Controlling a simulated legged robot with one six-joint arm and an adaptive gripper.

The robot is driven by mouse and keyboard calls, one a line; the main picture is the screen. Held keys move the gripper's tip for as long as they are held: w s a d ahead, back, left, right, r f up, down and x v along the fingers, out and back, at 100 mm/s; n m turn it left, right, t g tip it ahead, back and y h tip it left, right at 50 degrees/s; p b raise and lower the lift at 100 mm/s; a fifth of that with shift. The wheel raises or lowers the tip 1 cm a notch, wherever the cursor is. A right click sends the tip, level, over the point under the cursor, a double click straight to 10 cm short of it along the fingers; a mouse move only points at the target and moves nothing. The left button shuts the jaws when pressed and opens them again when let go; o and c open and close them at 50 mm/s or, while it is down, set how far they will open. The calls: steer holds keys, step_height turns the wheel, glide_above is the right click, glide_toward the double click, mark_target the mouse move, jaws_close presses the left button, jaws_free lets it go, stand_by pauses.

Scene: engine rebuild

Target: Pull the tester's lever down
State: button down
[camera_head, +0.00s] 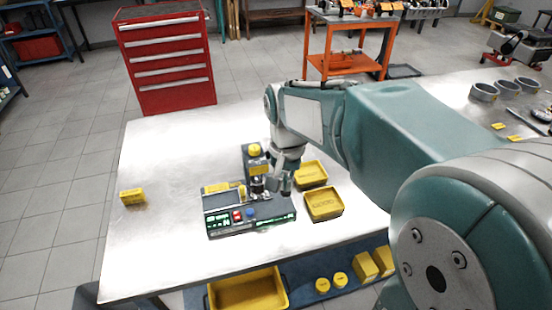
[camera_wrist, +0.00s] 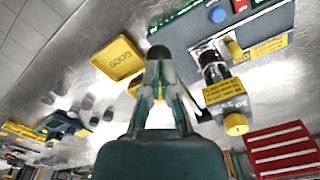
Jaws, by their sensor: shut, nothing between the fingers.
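The tester (camera_head: 225,228) is a dark grey box on the metal table, with a green-lit panel, a red button and a blue button on its front. A dark block with a round yellow cap (camera_head: 254,150) stands behind it. A small upright yellow piece (camera_head: 242,192) on its top may be the lever; I cannot tell for sure. In the wrist view the tester (camera_wrist: 262,25) is at upper right, with the yellow piece (camera_wrist: 232,48) and a black cylinder near it. My gripper (camera_head: 285,188) is shut and empty, beside the tester's right rear; its tips (camera_wrist: 158,55) meet.
Two yellow trays (camera_head: 324,205) lie right of the tester, close to my gripper. A yellow block (camera_head: 132,196) is at the table's left. Metal cups (camera_head: 484,92) stand at the far right. A red drawer cabinet (camera_head: 168,65) stands behind the table. The table's left side is mostly clear.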

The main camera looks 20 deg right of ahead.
steer(key=shift+f, duration=0.45)
steer(key=shift+w+f, duration=0.1)
steer(key=shift+f, duration=0.65)
stand_by(0.3)
step_height(320, 180, up, 13)
stand_by(1.5)
steer(key=shift+r, duration=0.1)
